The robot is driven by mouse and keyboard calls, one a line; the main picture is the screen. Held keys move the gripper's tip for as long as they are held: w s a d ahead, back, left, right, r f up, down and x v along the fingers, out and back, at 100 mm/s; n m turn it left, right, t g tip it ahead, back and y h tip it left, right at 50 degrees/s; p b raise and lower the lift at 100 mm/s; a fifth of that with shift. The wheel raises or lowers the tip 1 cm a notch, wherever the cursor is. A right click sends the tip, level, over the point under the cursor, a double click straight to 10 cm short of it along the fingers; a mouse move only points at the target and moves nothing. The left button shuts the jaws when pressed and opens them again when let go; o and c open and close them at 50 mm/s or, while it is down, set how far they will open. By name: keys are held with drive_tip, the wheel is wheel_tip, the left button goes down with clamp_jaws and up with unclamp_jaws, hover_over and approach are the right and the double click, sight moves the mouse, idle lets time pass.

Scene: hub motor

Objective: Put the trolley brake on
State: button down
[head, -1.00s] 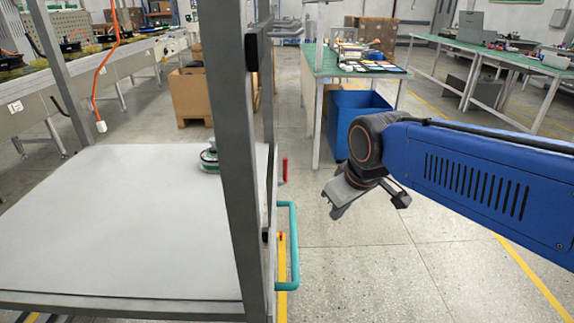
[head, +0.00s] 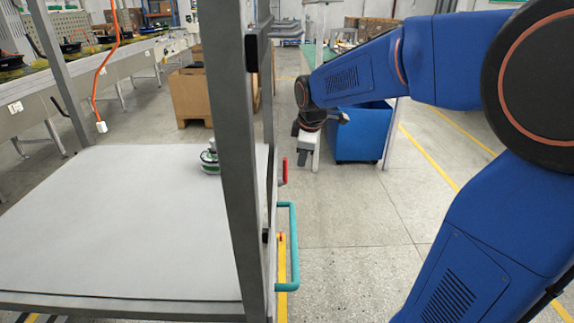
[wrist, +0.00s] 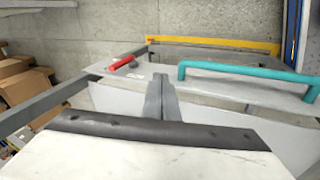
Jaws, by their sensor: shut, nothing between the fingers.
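The trolley is a grey frame with a flat light deck (head: 120,220). A red lever (head: 284,171) stands upright on its right side, beyond the post; it also shows in the wrist view (wrist: 122,62), left of the fingertips, with a small dark knob beside it. The lever's lower end is hard to make out in the head view. A teal handle (head: 293,250) sticks out from the same side, nearer; it lies to the right in the wrist view (wrist: 245,73). My gripper (head: 304,158) is shut and empty, pointing down just right of the lever, apparently apart from it. Its closed fingers show in the wrist view (wrist: 161,85).
A tall grey trolley post (head: 232,150) stands left of my gripper. A green-and-white part (head: 209,160) sits on the deck. A blue bin (head: 358,133) stands behind my arm, with cardboard boxes (head: 190,95) to the left. The floor right of the handle is clear.

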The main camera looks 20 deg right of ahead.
drive_tip(key=w+f+n, duration=0.3)
drive_tip(key=w+n, duration=0.1)
drive_tip(key=w, duration=0.6)
drive_tip(key=shift+w+d+f, duration=0.15)
drive_tip(key=shift+d+f, duration=0.05)
drive_tip(key=shift+f, duration=0.1)
drive_tip(key=shift+f, duration=0.1)
drive_tip(key=w+f, duration=0.7)
drive_tip(key=f, duration=0.2)
drive_tip(key=shift+w+d, duration=0.35)
drive_tip(key=shift+d, duration=0.05)
drive_tip(key=shift+w+d, duration=0.1)
drive_tip(key=shift+w, duration=0.05)
